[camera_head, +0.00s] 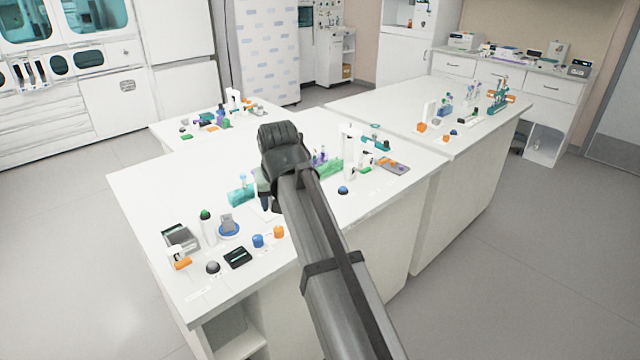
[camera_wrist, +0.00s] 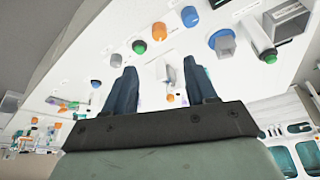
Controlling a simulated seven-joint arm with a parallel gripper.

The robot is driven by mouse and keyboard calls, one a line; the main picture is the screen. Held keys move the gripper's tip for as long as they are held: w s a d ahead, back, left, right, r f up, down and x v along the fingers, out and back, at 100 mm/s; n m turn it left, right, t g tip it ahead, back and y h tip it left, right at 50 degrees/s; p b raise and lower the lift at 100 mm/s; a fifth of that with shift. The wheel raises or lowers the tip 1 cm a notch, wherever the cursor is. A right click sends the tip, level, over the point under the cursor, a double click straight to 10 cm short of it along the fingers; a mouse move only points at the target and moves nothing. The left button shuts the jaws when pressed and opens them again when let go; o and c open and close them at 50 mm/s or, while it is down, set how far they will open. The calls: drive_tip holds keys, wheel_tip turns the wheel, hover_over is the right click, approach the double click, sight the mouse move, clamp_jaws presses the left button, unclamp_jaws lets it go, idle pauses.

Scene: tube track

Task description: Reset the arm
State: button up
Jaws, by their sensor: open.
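My gripper shows in the wrist view (camera_wrist: 162,92) with its two dark fingers apart and nothing between them. A white upright piece (camera_wrist: 167,70) on the table shows beyond the gap between the fingers. In the head view my arm reaches over the white table (camera_head: 150,200) from the lower right. The hand end of the arm hides part of the table and some items. The fingertips are hard to make out in the head view.
Near the arm are a teal rack (camera_head: 241,196), a blue cap (camera_head: 258,240), an orange cap (camera_head: 279,232), a dark pad (camera_head: 237,257) and a white bottle (camera_head: 208,230). A tall white bottle (camera_head: 348,150) stands to the right. The table's left part is clear.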

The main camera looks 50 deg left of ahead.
drive_tip(key=w+d+f+m+h, duration=0.1)
drive_tip(key=w+d+f+m, duration=0.1)
drive_tip(key=w+d+f, duration=0.95)
drive_tip(key=w+d+f+m+h, duration=0.1)
drive_tip(key=w+d+f+m, duration=0.2)
drive_tip(key=w+d+f, duration=0.8)
drive_tip(key=w+d+f+m+h, duration=0.15)
drive_tip(key=d+f, duration=0.35)
drive_tip(key=d, duration=0.7)
drive_tip(key=w+d+f+m, duration=0.2)
drive_tip(key=d+f, duration=0.2)
drive_tip(key=d, duration=0.7)
drive_tip(key=w+d+f+m, duration=0.15)
drive_tip(key=d+f, duration=0.35)
drive_tip(key=d, duration=0.7)
drive_tip(key=s+d+f+m+g, duration=0.1)
drive_tip(key=s+d+f, duration=0.2)
drive_tip(key=d, duration=0.5)
drive_tip(key=s+d+f+m+g, duration=0.15)
drive_tip(key=s+d+f, duration=0.25)
drive_tip(key=d, duration=0.5)
drive_tip(key=s+f+g, duration=0.3)
drive_tip(key=s+f, duration=0.7)
drive_tip(key=s, duration=0.4)
drive_tip(key=s+f+g, duration=0.3)
drive_tip(key=s+f, duration=0.7)
drive_tip(key=s, duration=0.5)
drive_tip(key=shift+a, duration=0.25)
